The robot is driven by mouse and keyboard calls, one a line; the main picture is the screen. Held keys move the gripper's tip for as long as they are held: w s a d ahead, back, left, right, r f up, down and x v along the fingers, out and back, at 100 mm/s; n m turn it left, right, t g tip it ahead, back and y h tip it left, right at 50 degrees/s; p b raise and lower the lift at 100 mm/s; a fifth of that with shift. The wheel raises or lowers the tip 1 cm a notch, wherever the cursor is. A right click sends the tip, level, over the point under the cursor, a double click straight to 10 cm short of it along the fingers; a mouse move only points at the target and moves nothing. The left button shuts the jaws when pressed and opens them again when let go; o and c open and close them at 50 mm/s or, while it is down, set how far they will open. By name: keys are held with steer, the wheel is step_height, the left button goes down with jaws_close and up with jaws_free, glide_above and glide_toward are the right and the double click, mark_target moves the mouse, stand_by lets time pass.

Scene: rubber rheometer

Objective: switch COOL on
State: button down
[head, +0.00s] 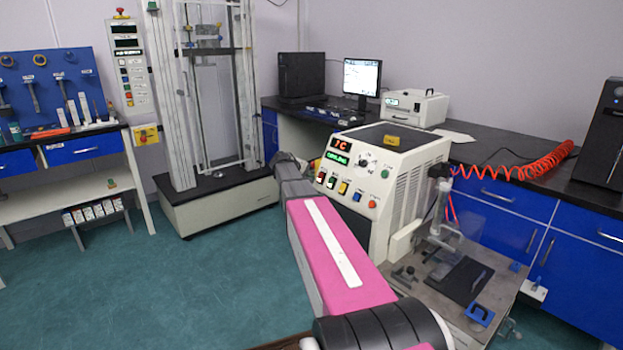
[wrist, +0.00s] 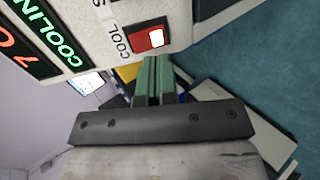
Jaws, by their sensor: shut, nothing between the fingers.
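The COOL switch (wrist: 148,40) is a red rocker with a bright white patch, beside its COOL label in the wrist view. My gripper (wrist: 153,62) has green fingers shut together with nothing between them. Its fingertips are right beside the switch's lower edge in that view; I cannot tell whether they touch it. The rheometer's display (wrist: 48,25) reads COOLING in green, with a red 7 C reading next to it. In the head view, the cream rheometer (head: 400,165) shows the same displays and a row of coloured switches. My gripper is not clearly seen there.
My pink arm crosses in front of the rheometer. A metal table (head: 420,295) with a clamp and dark plate stands at right. A tall test frame (head: 215,205) stands left of the rheometer. Open green floor (head: 150,270) lies to the left.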

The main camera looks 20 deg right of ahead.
steer(key=s+a+r, duration=0.3)
steer(key=a, duration=0.5)
steer(key=shift+a, duration=0.4)
steer(key=shift+s, duration=0.15)
steer(key=s+a+f+m+g+y, duration=0.1)
steer(key=s+a+f+y, duration=0.2)
steer(key=s+f, duration=0.4)
steer(key=s+a+f+m+g+y, duration=0.1)
steer(key=s+a+f+y, duration=0.3)
steer(key=s+f, duration=0.4)
steer(key=s+a+f+m+g+y, duration=0.1)
steer(key=s+a+f, duration=0.4)
steer(key=s, duration=0.9)
step_height(320, 180, down, 3)
steer(key=shift+a+r+m+g+y, duration=0.1)
steer(key=shift+a+m+g+y, duration=0.35)
steer(key=shift+y, duration=0.75)
